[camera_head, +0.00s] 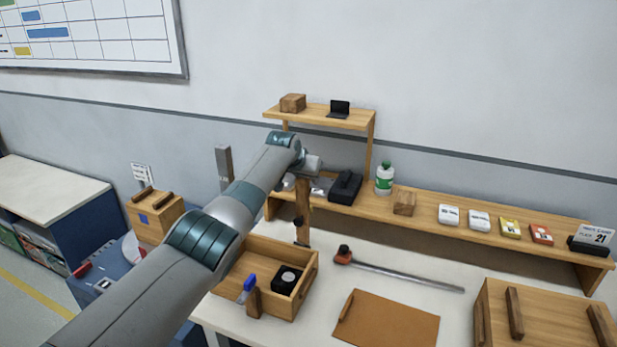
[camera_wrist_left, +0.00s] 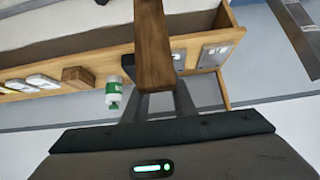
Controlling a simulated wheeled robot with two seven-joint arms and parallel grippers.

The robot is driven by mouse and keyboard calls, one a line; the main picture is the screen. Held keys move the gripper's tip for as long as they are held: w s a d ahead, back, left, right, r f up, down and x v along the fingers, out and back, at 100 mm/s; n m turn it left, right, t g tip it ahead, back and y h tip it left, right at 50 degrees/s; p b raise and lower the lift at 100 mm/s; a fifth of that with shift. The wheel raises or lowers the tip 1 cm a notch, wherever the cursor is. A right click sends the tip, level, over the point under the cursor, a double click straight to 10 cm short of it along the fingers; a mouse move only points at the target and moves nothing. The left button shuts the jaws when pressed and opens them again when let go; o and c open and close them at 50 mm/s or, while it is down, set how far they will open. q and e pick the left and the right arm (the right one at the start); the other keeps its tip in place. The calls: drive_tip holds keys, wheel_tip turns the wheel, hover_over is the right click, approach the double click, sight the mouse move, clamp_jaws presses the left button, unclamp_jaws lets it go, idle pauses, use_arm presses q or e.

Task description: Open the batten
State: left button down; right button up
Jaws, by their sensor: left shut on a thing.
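The batten appears to be the upright brown wooden bar (camera_head: 302,208) at the left end of the long shelf, with dark fittings along its lower part. It also shows in the left wrist view (camera_wrist_left: 152,45), running up from between the fingers. My left gripper (camera_head: 311,166) is at the bar's upper end, and in the wrist view the gripper (camera_wrist_left: 156,98) is shut on it. My own arm hides part of the shelf behind it. My right gripper is in neither view.
A wooden tray (camera_head: 262,248) with a black item and a blue-capped object is below the bar. A green-capped bottle (camera_head: 385,180) and black box (camera_head: 345,187) stand on the shelf. A metal rod (camera_head: 410,278), brown board (camera_head: 388,322) and wooden box (camera_head: 545,310) are on the table.

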use_arm(q)
drive_tip(key=shift+s+d+f, duration=0.1)
drive_tip(key=shift+s+f, duration=0.1)
drive_tip(key=shift+f, duration=0.4)
drive_tip(key=shift+s+f, duration=0.15)
drive_tip(key=shift+f, duration=0.45)
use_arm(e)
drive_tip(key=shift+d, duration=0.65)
use_arm(q)
drive_tip(key=c, duration=1.7)
unclamp_jaws()
drive_tip(key=shift+w+r, duration=0.15)
drive_tip(key=shift+w, duration=0.25)
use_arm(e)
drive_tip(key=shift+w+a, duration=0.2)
use_arm(q)
drive_tip(key=shift+r, duration=0.1)
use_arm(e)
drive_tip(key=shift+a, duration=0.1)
use_arm(q)
drive_tip(key=shift+r, duration=0.1)
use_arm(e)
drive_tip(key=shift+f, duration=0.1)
